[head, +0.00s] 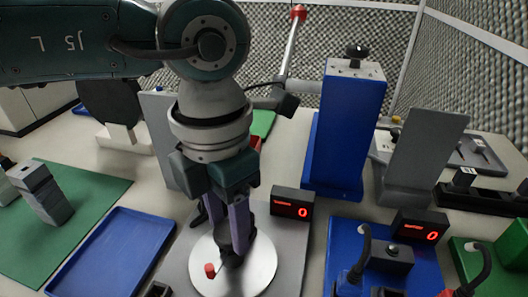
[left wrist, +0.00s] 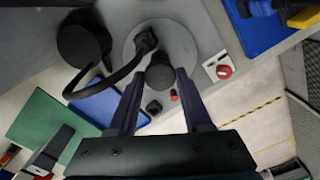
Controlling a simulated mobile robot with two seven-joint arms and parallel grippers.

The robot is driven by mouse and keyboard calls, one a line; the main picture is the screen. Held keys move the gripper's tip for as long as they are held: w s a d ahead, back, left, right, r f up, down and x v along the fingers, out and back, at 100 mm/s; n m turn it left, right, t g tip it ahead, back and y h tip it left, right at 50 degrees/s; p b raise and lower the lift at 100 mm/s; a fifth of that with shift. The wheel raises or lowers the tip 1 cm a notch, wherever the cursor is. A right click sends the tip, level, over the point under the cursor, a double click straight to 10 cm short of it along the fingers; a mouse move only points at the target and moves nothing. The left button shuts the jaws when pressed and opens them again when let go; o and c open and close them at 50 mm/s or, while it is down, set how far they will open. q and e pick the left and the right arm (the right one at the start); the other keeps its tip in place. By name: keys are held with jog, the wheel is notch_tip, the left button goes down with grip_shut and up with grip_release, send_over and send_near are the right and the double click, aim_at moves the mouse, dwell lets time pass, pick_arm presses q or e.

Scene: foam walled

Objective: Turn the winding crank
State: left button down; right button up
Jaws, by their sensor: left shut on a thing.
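The winding crank is a light round disc (head: 258,265) on a grey base plate (head: 292,250), with a small red knob (head: 210,270) near its front edge. The disc also shows in the left wrist view (left wrist: 187,42). My left gripper (head: 233,245) points down over the disc. In the left wrist view, its fingertips (left wrist: 160,82) are shut on a dark round handle (left wrist: 160,74) at the disc's near side. In the head view, the gripper hides most of this handle. My right gripper is in neither view.
A black display (head: 293,203) reading 0 stands behind the disc. A blue tray (head: 112,250) lies to the left, and a tall blue block (head: 345,130) rises behind. A blue station (head: 405,275) with a hooked black cable (head: 364,245) is to the right.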

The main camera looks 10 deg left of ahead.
pick_arm(q)
jog(key=shift+n, duration=2.6)
jog(key=shift+n+p, duration=0.7)
jog(key=shift+n, duration=1.7)
jog(key=shift+n+p, duration=0.85)
jog(key=shift+n, duration=1.75)
jog(key=shift+n+p, duration=0.85)
jog(key=shift+n, duration=1.15)
jog(key=shift+n, duration=0.6)
jog(key=shift+c, duration=1.7)
grip_release()
